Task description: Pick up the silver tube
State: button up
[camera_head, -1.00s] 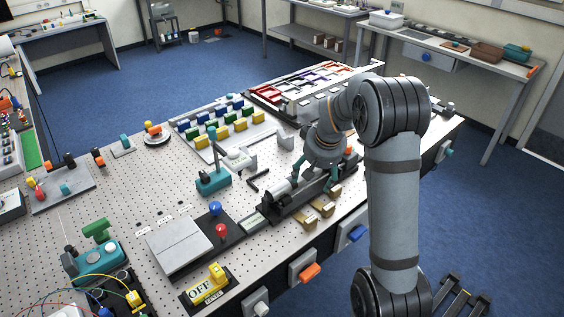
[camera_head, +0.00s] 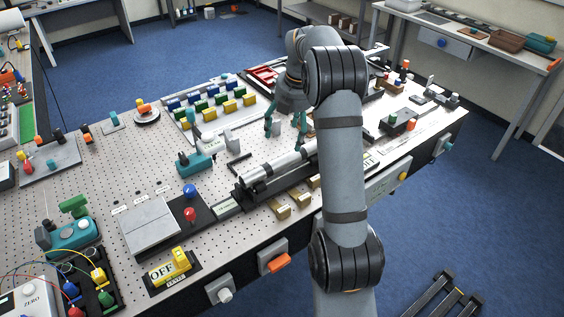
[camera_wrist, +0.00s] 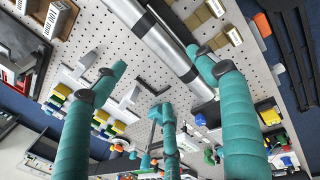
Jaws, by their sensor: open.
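The silver tube (camera_head: 284,161) lies in a long dark holder near the front edge of the pegboard table, partly hidden by my arm at its right end. In the wrist view the tube (camera_wrist: 158,45) runs diagonally across the top, towards the right finger. My gripper (camera_head: 285,130) has teal fingers, spread apart and empty, above the board on the far side of the tube. In the wrist view the gripper (camera_wrist: 160,75) shows a wide gap, with the tube beyond the fingertips and not enclosed.
Brass blocks (camera_head: 292,203) sit in front of the holder. A teal clamp (camera_head: 195,164) stands left of the tube. A tray of coloured blocks (camera_head: 214,113) lies behind. A grey plate (camera_head: 150,226) and a blue knob (camera_head: 190,190) are to the left.

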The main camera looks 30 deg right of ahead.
send_over(285, 156)
notch_tip(285, 156, down, 5)
jog(key=shift+d+f, duration=0.1)
jog(key=shift+d, duration=0.05)
notch_tip(285, 156, down, 4)
jog(key=shift+w+f+p, duration=0.1)
jog(key=shift+w+p, duration=0.05)
jog(key=shift+p, duration=0.95)
jog(key=shift+w+f, duration=0.15)
jog(key=shift+f, duration=0.3)
jog(key=shift+c, duration=0.6)
jog(key=c, duration=1.5)
